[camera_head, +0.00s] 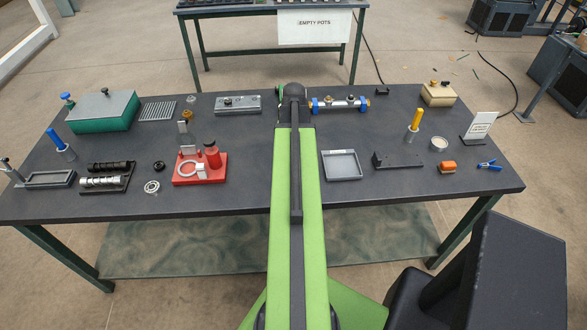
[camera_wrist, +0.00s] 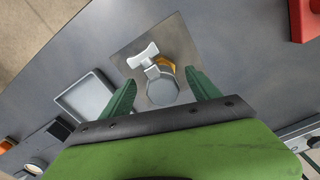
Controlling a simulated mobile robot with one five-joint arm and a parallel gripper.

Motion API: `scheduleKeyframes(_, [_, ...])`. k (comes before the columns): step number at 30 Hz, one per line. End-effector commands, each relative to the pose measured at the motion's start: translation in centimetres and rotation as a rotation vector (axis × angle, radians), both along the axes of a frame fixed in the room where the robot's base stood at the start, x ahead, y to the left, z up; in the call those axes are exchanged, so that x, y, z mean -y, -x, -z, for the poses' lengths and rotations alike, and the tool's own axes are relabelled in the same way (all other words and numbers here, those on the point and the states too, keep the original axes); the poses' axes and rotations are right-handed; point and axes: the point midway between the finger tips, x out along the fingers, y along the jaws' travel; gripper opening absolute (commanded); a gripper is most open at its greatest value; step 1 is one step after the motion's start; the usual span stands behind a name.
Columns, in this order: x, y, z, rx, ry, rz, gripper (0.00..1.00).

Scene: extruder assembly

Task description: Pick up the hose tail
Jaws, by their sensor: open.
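In the wrist view a small fitting stands on a square grey-brown plate (camera_wrist: 128,62). It shows a pale T-shaped handle (camera_wrist: 143,56), a grey many-sided part (camera_wrist: 162,91) and a brass-coloured piece (camera_wrist: 166,64) partly covered by them. I cannot tell for certain which of these is the hose tail. My gripper (camera_wrist: 160,88) is open, its two green fingers apart on either side of the grey part with nothing clasped. I cannot tell how high the fingertips are. In the head view my arm hides the fitting and its plate.
An empty grey tray (camera_head: 342,165) lies right of my arm, with a black block (camera_head: 398,161) beyond. A red fixture (camera_head: 199,170) stands on the left. A tube in blue clamps (camera_head: 340,104) lies at the back. The dark table's front edge is close.

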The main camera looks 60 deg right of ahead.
Motion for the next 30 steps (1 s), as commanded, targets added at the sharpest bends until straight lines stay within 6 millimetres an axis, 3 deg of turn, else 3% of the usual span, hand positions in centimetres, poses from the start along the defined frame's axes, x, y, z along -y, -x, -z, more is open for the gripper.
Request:
scheduleKeyframes(9, [0.2, -0.2, 5.1, 0.0, 0.0, 0.001, 0.71])
scheduleKeyframes(17, [0.2, -0.2, 4.9, 0.0, 0.0, 0.001, 0.71])
scheduleKeyframes(30, [0.2, -0.2, 4.9, 0.0, 0.0, 0.002, 0.13])
